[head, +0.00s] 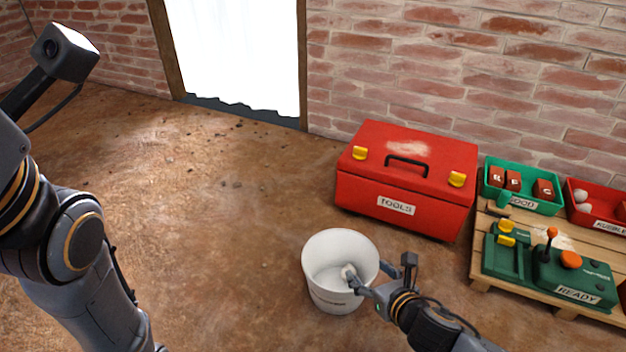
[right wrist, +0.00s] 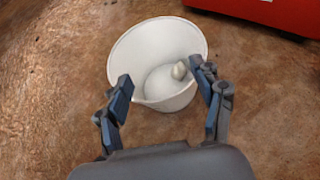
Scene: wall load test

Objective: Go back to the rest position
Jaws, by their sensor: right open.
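My right gripper (head: 362,278) is at the right side of a white bucket (head: 322,290) standing on the floor. In the right wrist view my right gripper (right wrist: 161,84) has its fingers spread wide, with nothing held between them. The bucket (right wrist: 135,62) is just beyond the fingers; I cannot tell whether they touch its rim. A small pale lump (right wrist: 179,70) lies inside the bucket. My left arm comes in along the left edge of the head view, but its gripper fingers are out of the picture.
A red toolbox (head: 405,185) stands behind the bucket by the brick wall. To the right, a wooden pallet (head: 484,262) carries a green device (head: 545,270), a green bin (head: 523,204) with red blocks and a red bin (head: 597,222). The floor left of the bucket is clear.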

